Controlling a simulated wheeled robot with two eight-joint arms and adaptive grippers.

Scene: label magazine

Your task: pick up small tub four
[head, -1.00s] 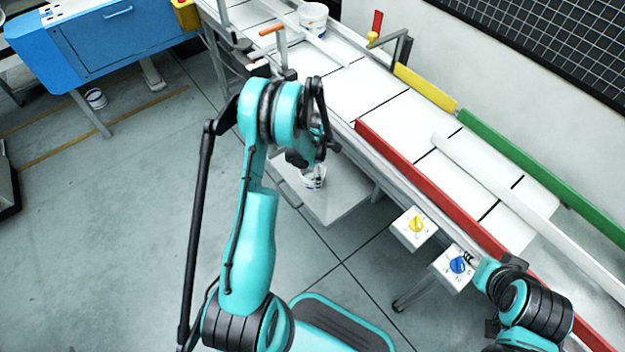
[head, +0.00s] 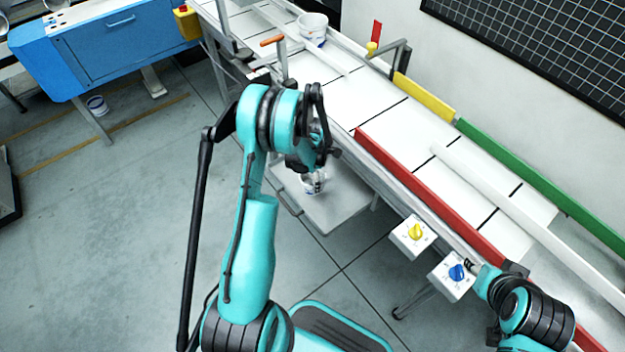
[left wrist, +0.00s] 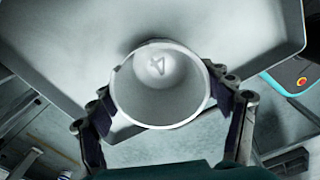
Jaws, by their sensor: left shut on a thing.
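Small tub four (head: 309,186) is a white tub with dark marks on its side, over the small grey tray (head: 335,208) beside the conveyor. In the left wrist view the tub (left wrist: 158,92) is seen from above, open and empty, with a 4 on its inside bottom. My left gripper (head: 319,176) is shut on it, one finger on each side of its wall. I cannot tell whether its base touches the tray. My right arm is at the lower right in the head view; its fingers are not clear.
The conveyor (head: 378,104) with red (head: 430,195), yellow (head: 425,97) and green rails (head: 540,185) runs along the right. Another white tub (head: 312,27) stands on its far end. Yellow (head: 415,232) and blue knobs (head: 456,273) stick out nearby. A tub (head: 97,104) is on the floor by the blue cabinet (head: 110,50).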

